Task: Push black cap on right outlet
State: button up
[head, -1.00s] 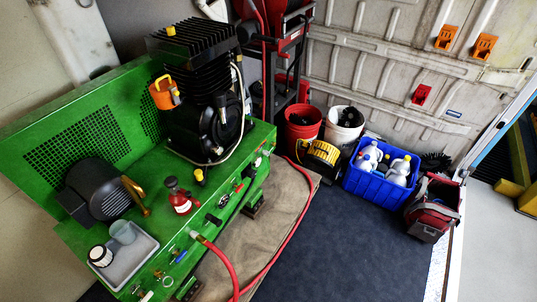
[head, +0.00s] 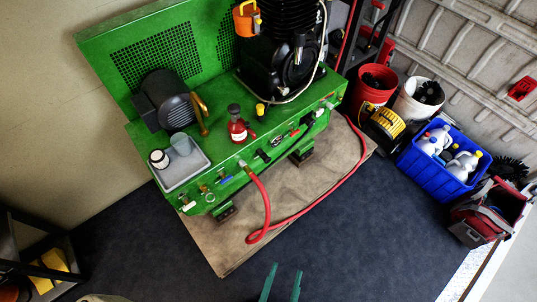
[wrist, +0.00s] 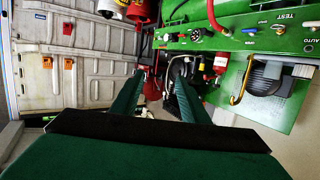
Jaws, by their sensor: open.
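The green compressor unit (head: 143,38) stands on a tan mat, with several fittings along its front edge. A dark fitting (head: 262,155) sits on that edge right of the red hose's end; I cannot tell if it is the black cap. The right outlet is too small to single out. My gripper (head: 283,268) is at the bottom of the head view, over the dark floor, well apart from the unit. Its two green fingers are open with nothing between them.
A red hose (head: 262,200) loops off the front onto the tan mat (head: 235,252). A blue crate (head: 447,172) with bottles, a red bucket (head: 372,90), a white bucket (head: 415,100) and a red bag (head: 480,212) stand at right. Dark floor (head: 355,245) in front is clear.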

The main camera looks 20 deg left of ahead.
jog(key=shift+o, duration=0.6)
jog(key=shift+f, duration=0.1)
jog(key=w+f+m+g+y, duration=0.15)
jog(key=w+f, duration=0.25)
jog(key=f, duration=0.6)
jog(key=w+f+m+g+y, duration=0.15)
jog(key=w+f, duration=0.25)
jog(key=f, duration=0.6)
jog(key=w+f+m+g, duration=0.3)
jog(key=w+f, duration=0.2)
jog(key=f, duration=0.5)
jog(key=w+a+f+y, duration=0.1)
jog(key=w+a+y, duration=0.5)
jog(key=w, duration=0.6)
jog(key=w+a+r+y, duration=0.2)
jog(key=w+r+y, duration=0.1)
jog(key=w+r, duration=0.3)
jog(key=w+a+r+y, duration=0.2)
jog(key=w+r+y, duration=0.1)
jog(key=w+r, duration=0.2)
jog(key=shift+w+a+r+m, duration=0.25)
jog(key=shift+w+r+m, duration=0.05)
jog(key=shift+w+r, duration=0.15)
